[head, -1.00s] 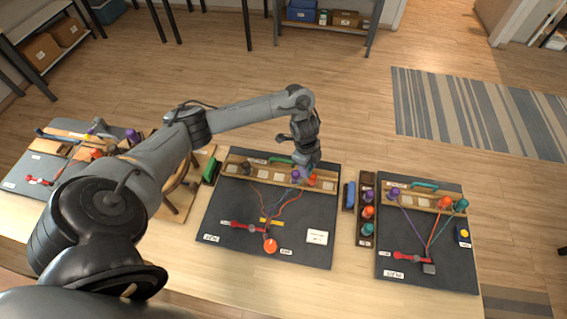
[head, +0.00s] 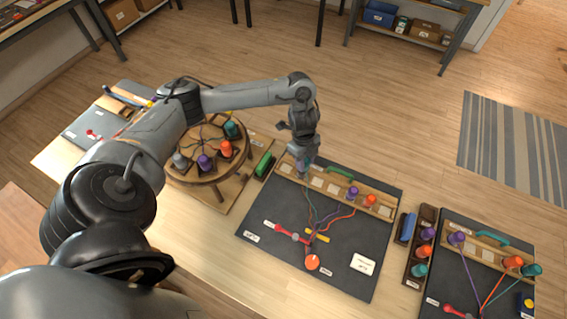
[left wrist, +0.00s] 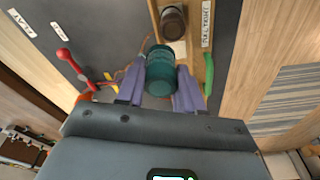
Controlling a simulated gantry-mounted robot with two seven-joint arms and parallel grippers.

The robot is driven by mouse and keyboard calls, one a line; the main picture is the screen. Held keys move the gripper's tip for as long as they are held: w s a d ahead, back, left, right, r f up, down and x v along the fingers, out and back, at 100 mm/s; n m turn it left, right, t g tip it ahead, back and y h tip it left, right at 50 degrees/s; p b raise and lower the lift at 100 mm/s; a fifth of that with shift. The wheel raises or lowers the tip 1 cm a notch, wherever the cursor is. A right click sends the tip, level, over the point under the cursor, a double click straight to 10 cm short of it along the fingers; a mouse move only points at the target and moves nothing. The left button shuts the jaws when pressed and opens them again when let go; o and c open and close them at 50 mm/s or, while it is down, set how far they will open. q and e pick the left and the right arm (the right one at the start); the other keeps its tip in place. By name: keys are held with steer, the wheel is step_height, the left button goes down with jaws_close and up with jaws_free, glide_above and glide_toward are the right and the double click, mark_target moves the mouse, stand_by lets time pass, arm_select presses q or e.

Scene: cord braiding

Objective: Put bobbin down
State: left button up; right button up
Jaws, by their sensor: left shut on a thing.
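My left gripper (head: 303,172) is over the left end of the wooden rack (head: 328,184) on the middle dark board (head: 345,255). In the left wrist view its fingers (left wrist: 160,88) are shut on a teal bobbin (left wrist: 160,74). A grey-brown bobbin (left wrist: 173,22) stands on the rack just beyond it. A pale square pad (left wrist: 179,48) shows between them. A purple bobbin (head: 353,192) and an orange bobbin (head: 370,200) stand toward the rack's right end. I cannot tell whether the teal bobbin touches the rack. My right gripper is not in view.
Cords run from the rack toward a red clamp (head: 290,234) and an orange disc (head: 312,262). A round wooden stand (head: 205,178) with several bobbins is to the left. A green-handled brush (head: 264,164) lies between. Another board (head: 470,285) with bobbins is at the right.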

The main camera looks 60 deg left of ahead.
arm_select(q)
steer(key=s+a+f, duration=0.1)
steer(key=a, duration=0.1)
steer(key=s+a+f, duration=0.1)
steer(key=a+f, duration=0.1)
steer(key=a, duration=0.1)
steer(key=s+a+f, duration=0.1)
steer(key=a, duration=0.1)
steer(key=shift+a+f, duration=0.15)
steer(key=shift+f, duration=2.15)
steer(key=shift+f, duration=0.35)
steer(key=o, duration=1)
steer(key=shift+o, duration=0.2)
steer(key=shift+r, duration=0.1)
